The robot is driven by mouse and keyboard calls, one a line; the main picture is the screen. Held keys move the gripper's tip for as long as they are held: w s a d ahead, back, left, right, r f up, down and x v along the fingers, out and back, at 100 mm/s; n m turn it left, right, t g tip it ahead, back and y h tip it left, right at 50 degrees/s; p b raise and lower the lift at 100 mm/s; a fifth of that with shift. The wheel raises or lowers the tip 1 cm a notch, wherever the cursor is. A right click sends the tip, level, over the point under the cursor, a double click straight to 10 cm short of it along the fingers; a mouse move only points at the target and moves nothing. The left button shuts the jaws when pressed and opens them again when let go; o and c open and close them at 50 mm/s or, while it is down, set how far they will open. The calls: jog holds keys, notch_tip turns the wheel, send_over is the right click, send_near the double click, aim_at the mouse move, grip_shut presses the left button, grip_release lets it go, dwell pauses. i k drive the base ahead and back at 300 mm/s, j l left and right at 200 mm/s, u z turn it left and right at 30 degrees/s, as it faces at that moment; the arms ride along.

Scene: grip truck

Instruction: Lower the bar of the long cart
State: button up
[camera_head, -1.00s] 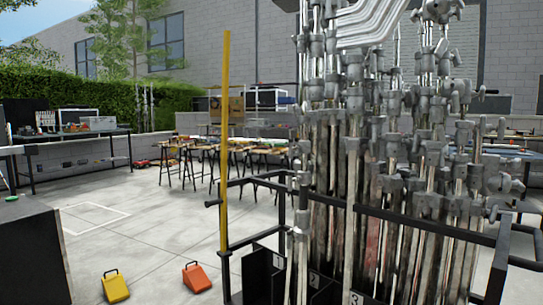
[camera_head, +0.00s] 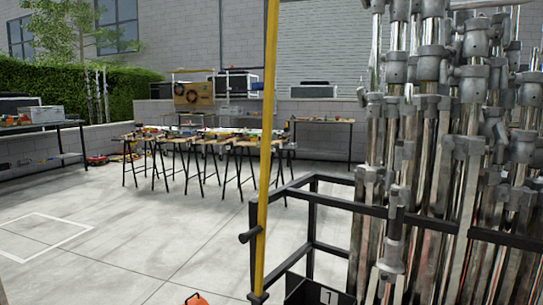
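A long yellow bar (camera_head: 267,140) stands nearly upright at the near left corner of a black-framed cart (camera_head: 335,200). Its lower end sits by the dark brackets at the frame's corner, and its top runs out of the picture. The cart holds several tall metal stands (camera_head: 400,180) packed close together on the right. A box numbered 1 (camera_head: 318,291) shows at the cart's bottom edge. The right side and base of the cart are out of view. My gripper is not in view.
An orange wedge (camera_head: 196,299) peeks in at the bottom edge, left of the cart. Open concrete floor (camera_head: 130,235) lies to the left. Sawhorse tables (camera_head: 205,143) with tools stand behind, and a workbench (camera_head: 40,125) stands far left by the hedge.

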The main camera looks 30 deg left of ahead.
aim_at(260, 230)
jog(key=i+j+z, duration=0.1)
jog(key=j, duration=2.95)
jog(key=i+j, duration=0.1)
jog(key=i, duration=0.4)
jog(key=z, duration=0.05)
